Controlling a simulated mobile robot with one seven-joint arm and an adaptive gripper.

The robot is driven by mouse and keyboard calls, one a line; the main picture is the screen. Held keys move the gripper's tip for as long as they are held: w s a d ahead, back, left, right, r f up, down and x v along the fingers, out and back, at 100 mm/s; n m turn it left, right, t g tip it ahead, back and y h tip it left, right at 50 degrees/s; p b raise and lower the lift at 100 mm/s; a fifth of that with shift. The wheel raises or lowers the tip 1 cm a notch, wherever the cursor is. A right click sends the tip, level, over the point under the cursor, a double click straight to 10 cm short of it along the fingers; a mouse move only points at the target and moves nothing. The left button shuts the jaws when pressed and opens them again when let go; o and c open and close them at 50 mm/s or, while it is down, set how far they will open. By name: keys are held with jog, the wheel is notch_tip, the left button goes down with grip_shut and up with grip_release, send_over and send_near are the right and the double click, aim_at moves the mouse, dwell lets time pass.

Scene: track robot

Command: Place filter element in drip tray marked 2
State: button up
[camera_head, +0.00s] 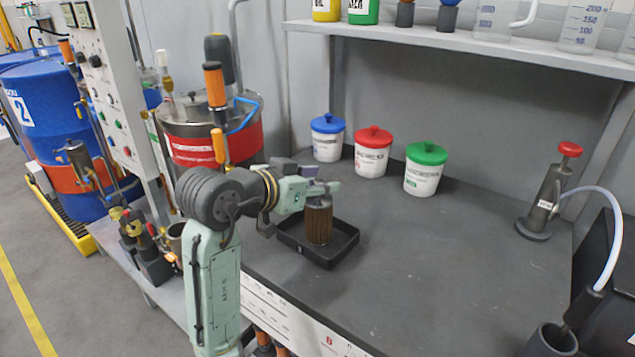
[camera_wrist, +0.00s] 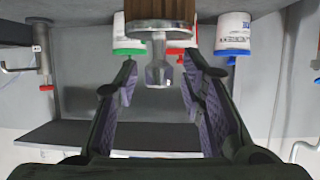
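The filter element (camera_head: 319,222) is a brown pleated cylinder with a metal top. It appears upright within the outline of a black square drip tray (camera_head: 338,258) on the grey bench. I cannot tell for certain whether its base touches the tray floor. No number shows on the tray. My gripper (camera_head: 318,188) is at the top of the filter. In the wrist view, which is upside down, the filter (camera_wrist: 160,15) hangs from the top edge with its metal knob between my fingers (camera_wrist: 160,78). The fingers are open, with a gap on both sides of the knob.
White tubs with blue (camera_head: 327,123), red (camera_head: 373,136) and green (camera_head: 427,153) lids stand behind the tray. A steel vessel (camera_head: 212,130) is close at left. A hand pump (camera_head: 548,200) stands at right. A shelf (camera_head: 470,40) overhangs the back. The middle bench is clear.

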jog(key=b+v, duration=0.3)
jog(key=v, duration=0.9)
jog(key=shift+a+r, duration=0.1)
